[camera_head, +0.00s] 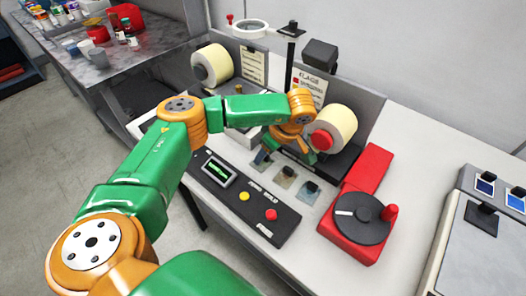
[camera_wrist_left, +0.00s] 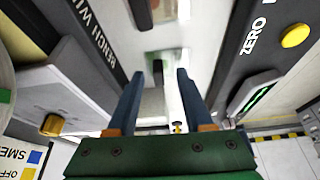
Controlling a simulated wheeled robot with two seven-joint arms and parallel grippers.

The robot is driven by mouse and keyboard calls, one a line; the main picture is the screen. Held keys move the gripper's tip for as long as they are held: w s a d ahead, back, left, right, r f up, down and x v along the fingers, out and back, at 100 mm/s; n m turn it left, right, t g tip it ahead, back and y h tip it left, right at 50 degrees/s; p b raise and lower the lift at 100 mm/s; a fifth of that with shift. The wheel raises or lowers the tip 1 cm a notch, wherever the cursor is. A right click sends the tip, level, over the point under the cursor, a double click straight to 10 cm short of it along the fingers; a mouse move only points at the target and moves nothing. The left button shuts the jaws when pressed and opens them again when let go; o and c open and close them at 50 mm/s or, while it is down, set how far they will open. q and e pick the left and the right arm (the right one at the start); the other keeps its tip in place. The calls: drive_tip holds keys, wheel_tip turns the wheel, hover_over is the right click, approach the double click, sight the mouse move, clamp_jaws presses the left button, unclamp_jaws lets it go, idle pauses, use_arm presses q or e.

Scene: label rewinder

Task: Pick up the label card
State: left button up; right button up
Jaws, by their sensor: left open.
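Three small flat plates lie in a row on the bench, each with a dark upright block: a left one, a middle one (camera_head: 285,178) and a right one (camera_head: 308,193). I cannot tell which, if any, is the label card. My left gripper (camera_head: 264,156) points down over the left plate and mostly hides it. In the left wrist view my left gripper (camera_wrist_left: 160,74) has its blue fingers apart. A pale plate (camera_wrist_left: 170,55) with a dark block (camera_wrist_left: 158,74) shows between and beyond the fingertips; contact is unclear. My right gripper is not in view.
A black control panel (camera_head: 238,205) lies in front of the plates. Label rolls (camera_head: 213,64) (camera_head: 341,122) stand behind, with printed sheets on the back panel. A red crank unit (camera_head: 350,218) is to the right. Clear bench (camera_head: 415,170) lies further right.

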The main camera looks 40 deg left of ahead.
sight(263, 165)
use_arm(q)
clamp_jaws()
drive_tip(key=shift+w+r+b, duration=0.15)
drive_tip(key=shift+r+b, duration=0.4)
drive_tip(key=shift+b, duration=0.05)
drive_tip(key=r, duration=0.1)
drive_tip(key=s+r+b, duration=0.1)
drive_tip(key=r, duration=0.1)
drive_tip(key=shift+s+r+b, duration=0.3)
drive_tip(key=shift+s+r, duration=0.1)
drive_tip(key=s+r+p, duration=0.1)
drive_tip(key=s+r, duration=0.7)
drive_tip(key=s, duration=0.4)
drive_tip(key=shift+s+d+p, duration=0.2)
drive_tip(key=shift+d+p, duration=0.05)
drive_tip(key=shift+p, duration=0.1)
